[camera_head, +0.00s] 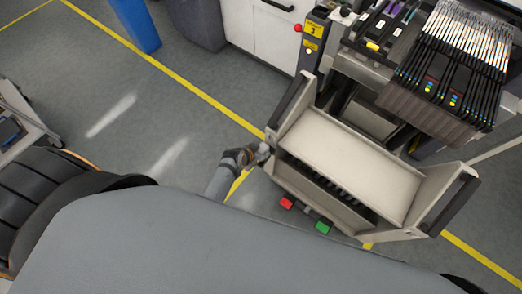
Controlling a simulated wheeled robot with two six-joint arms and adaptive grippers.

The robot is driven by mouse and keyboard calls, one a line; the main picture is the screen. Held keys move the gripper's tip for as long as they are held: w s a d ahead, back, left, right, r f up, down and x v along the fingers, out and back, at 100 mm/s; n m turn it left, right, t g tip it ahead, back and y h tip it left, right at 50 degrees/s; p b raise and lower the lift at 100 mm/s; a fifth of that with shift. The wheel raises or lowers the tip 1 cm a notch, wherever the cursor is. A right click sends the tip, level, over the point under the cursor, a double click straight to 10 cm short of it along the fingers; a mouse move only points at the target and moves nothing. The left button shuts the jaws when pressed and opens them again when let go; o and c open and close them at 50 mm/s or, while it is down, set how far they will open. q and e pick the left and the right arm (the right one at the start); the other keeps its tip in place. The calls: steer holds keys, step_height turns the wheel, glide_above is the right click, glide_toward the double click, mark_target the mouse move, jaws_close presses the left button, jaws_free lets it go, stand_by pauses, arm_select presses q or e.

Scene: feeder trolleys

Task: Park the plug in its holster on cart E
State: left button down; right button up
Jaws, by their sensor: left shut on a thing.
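My left gripper (250,157) is at the left side of a beige feeder trolley (345,160), low beside its left handle. It is shut on a small grey piece, which I take to be the plug (263,152). The plug is small and partly hidden by the fingers. It is close to the trolley's side, and I cannot tell whether it touches it. I cannot make out the holster, or a letter E on the trolley. My right gripper is not in view.
The trolley has dark handles at both ends, and a red pedal (287,202) and a green pedal (323,227) low in front. A machine with a feeder bank (450,65) stands behind it. A blue bin (136,24) is at the back left.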

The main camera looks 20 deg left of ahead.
arm_select(q)
steer(key=shift+f+b, duration=0.45)
steer(key=shift+f, duration=0.1)
stand_by(0.5)
steer(key=shift+f+b, duration=0.5)
steer(key=shift+f, duration=0.1)
steer(key=c, duration=0.8)
jaws_free()
steer(key=shift+o, duration=0.5)
steer(key=v, duration=1.2)
